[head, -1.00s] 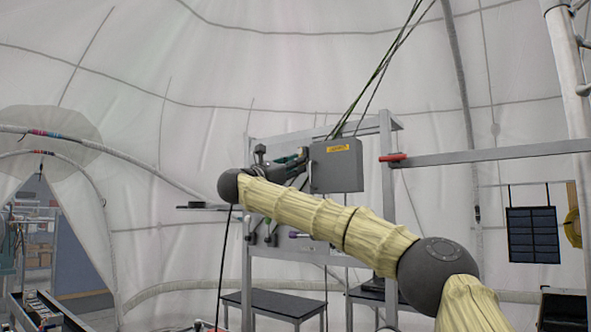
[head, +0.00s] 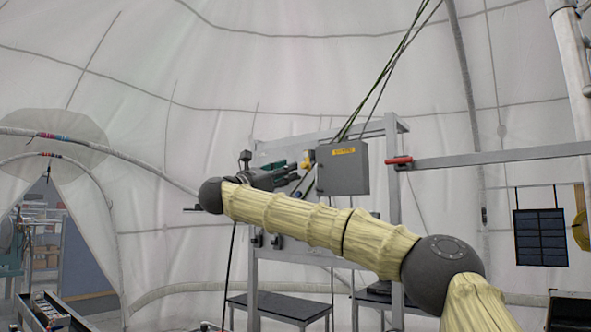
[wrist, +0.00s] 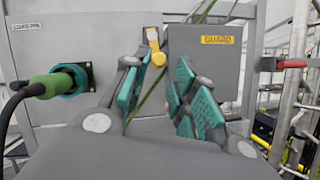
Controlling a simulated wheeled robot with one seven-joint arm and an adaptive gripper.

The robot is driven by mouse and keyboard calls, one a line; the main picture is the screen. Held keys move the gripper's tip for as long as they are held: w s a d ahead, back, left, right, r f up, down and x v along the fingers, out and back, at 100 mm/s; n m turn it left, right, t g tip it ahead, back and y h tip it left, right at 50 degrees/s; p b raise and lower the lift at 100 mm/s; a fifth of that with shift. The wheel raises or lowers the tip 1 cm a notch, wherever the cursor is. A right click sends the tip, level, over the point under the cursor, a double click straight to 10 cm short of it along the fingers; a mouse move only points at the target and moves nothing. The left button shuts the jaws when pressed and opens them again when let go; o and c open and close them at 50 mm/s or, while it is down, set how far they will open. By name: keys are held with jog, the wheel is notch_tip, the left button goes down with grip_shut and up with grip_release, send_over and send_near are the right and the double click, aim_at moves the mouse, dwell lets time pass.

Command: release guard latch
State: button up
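A grey box with a yellow GUARD label (wrist: 217,40) is in the right half of the wrist view; the box also shows in the head view (head: 342,175). A yellow lever (wrist: 155,46) stands just left of the box, between it and the LOAD PIN panel. It shows small in the head view (head: 307,160). My gripper (wrist: 163,78) is open and empty, its teal-padded fingers spread below the lever. In the head view my gripper (head: 283,170) is left of the box. I cannot tell how far the fingertips are from the lever.
A grey LOAD PIN panel (wrist: 80,45) is at left in the wrist view, with a green cable plug (wrist: 52,85) in a socket. A red handle (head: 398,160) sits on the horizontal bar right of the box. Black-topped tables (head: 278,306) stand below.

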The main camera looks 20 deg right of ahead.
jog(key=shift+v, duration=2.75)
